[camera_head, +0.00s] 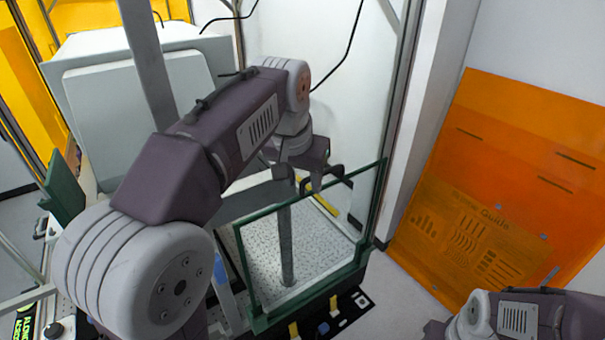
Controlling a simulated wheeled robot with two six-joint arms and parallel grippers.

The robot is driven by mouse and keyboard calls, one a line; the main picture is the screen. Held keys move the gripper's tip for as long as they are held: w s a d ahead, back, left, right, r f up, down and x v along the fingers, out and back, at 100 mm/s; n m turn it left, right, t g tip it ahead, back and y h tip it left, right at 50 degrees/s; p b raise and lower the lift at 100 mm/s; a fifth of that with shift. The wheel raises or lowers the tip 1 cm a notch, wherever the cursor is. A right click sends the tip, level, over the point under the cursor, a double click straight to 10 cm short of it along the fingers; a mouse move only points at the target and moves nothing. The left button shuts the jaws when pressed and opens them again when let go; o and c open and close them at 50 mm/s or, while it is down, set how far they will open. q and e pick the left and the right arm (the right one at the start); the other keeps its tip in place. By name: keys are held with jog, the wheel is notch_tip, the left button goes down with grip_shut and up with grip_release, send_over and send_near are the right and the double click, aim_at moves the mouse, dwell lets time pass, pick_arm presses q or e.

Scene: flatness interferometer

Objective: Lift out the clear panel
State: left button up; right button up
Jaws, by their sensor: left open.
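The clear panel (322,245) is a see-through sheet with a dark green edge. It stands upright, slightly right of the middle in the head view, with its lower edge at a dark base strip. My left gripper (314,183) is open at the middle of the panel's top edge, its dark fingers pointing down. The fingers overlap the top edge in the picture; I cannot tell whether they touch it. My left arm hides part of the area left of the panel. My right arm shows at the bottom right, but its gripper is not in view.
A perforated metal plate (318,258) and a grey post (287,245) show through the panel. An orange sheet with printed charts (490,190) stands at the right. A large white box (100,110) stands behind my left arm. Metal frame uprights (404,100) rise behind the panel.

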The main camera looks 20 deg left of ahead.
pick_arm(q)
jog(key=shift+s+r, duration=0.15)
jog(key=shift+s, duration=0.35)
jog(key=shift+s+a, duration=0.1)
jog(key=shift+s, duration=0.05)
jog(key=c, duration=0.5)
jog(key=shift+w, duration=0.2)
grip_shut()
jog(key=shift+w, duration=0.4)
jog(key=shift+s+a, duration=0.1)
pick_arm(e)
jog(key=shift+s+a, duration=0.15)
pick_arm(q)
jog(key=shift+s+d, duration=0.1)
jog(key=shift+d, duration=0.1)
jog(key=shift+a, duration=0.1)
dwell(0.5)
